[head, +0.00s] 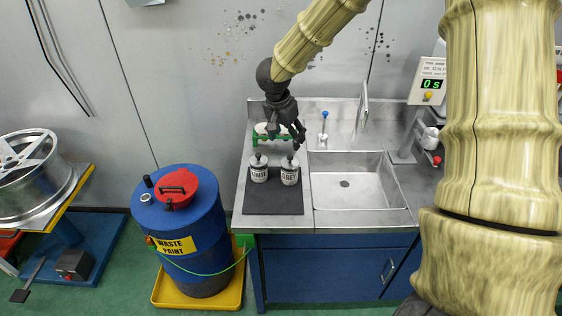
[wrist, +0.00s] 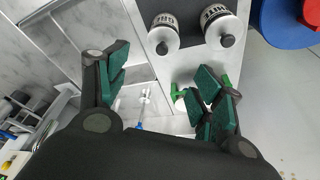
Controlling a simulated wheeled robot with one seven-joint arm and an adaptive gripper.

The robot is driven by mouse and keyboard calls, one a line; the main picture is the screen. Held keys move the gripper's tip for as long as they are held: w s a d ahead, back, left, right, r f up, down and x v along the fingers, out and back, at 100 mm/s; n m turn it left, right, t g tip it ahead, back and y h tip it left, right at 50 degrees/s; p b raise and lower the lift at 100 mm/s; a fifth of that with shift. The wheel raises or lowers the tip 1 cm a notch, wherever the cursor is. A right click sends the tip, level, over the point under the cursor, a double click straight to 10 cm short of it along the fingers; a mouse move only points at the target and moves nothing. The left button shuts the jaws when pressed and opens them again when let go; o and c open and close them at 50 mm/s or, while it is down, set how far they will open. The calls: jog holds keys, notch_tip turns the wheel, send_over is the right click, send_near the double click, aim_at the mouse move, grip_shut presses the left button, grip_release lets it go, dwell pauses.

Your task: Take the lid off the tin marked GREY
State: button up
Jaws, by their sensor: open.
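Two pale tins with dark lettering and black-knobbed lids stand side by side on a dark mat (head: 272,205). The right tin (head: 290,177) has a label that looks like GREY, though the small letters are unclear; it appears to be the left one in the wrist view (wrist: 163,38). The other tin (head: 259,174) stands to its left and also shows in the wrist view (wrist: 218,22). Both lids are on. My gripper (head: 298,142) is open and empty, above and behind the right tin; its green-padded fingers (wrist: 160,92) are spread wide in the wrist view.
A green holder (head: 258,141) stands behind the tins. The sink (head: 345,190) is to their right, with a blue-topped tool (head: 324,125) behind it. A blue waste-paint drum (head: 190,225) stands left of the bench. A timer (head: 431,84) is at the right.

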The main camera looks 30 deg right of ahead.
jog(key=p, duration=0.1)
send_over(289, 157)
jog(key=a, duration=0.1)
notch_tip(289, 157, down, 5)
jog(key=shift+a+r, duration=0.1)
jog(key=shift+a, duration=0.05)
jog(key=shift+s+d+f+p, duration=0.25)
jog(key=shift+f+p, duration=0.15)
jog(key=shift+f, duration=0.2)
jog(key=shift+p+x, duration=0.8)
jog(key=shift+x, duration=1.4)
jog(key=shift+s+a, duration=0.1)
jog(key=shift+a, duration=0.05)
jog(key=shift+c, duration=0.2)
jog(key=c, duration=0.7)
